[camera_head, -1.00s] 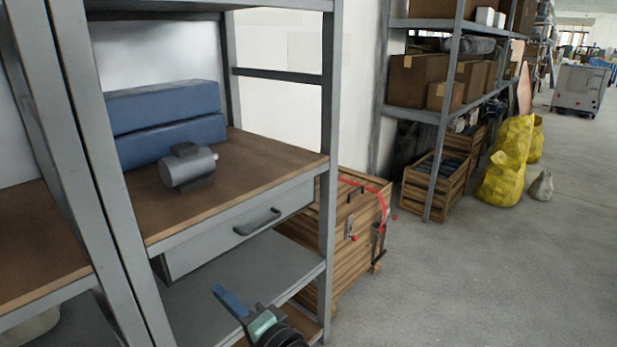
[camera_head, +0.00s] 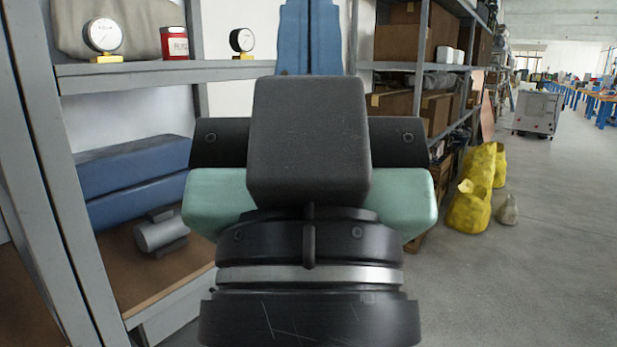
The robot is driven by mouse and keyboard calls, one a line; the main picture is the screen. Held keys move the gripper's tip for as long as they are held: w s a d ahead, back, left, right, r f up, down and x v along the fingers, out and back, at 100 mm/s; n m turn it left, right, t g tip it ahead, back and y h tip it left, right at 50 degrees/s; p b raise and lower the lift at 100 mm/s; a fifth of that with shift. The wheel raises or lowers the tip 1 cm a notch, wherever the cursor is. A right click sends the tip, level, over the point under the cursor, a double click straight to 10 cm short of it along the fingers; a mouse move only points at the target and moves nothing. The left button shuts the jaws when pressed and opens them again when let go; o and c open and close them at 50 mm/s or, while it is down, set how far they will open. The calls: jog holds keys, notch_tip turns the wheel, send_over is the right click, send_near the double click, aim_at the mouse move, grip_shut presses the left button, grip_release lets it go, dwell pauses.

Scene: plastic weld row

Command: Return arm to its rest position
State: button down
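My gripper (camera_head: 310,22) is raised close in front of the camera and fills the middle of the view. Its two blue fingers point up and lie side by side with only a thin seam between them, so it looks shut. I see nothing held in it. The finger ends reach the top edge of the picture. The dark and pale green gripper body and my black wrist show below, hiding much of the shelf's right side and the crate area behind.
A metal shelf (camera_head: 150,70) stands at left, holding two gauges (camera_head: 103,36) (camera_head: 242,41), a red tin (camera_head: 174,43), blue boxes (camera_head: 140,180) and a grey motor (camera_head: 160,232). Yellow sacks (camera_head: 470,205) and a small grey sack (camera_head: 507,210) stand at right.

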notch_tip(320, 180, up, 23)
jog(key=p, duration=2.1)
jog(key=shift+r, duration=0.2)
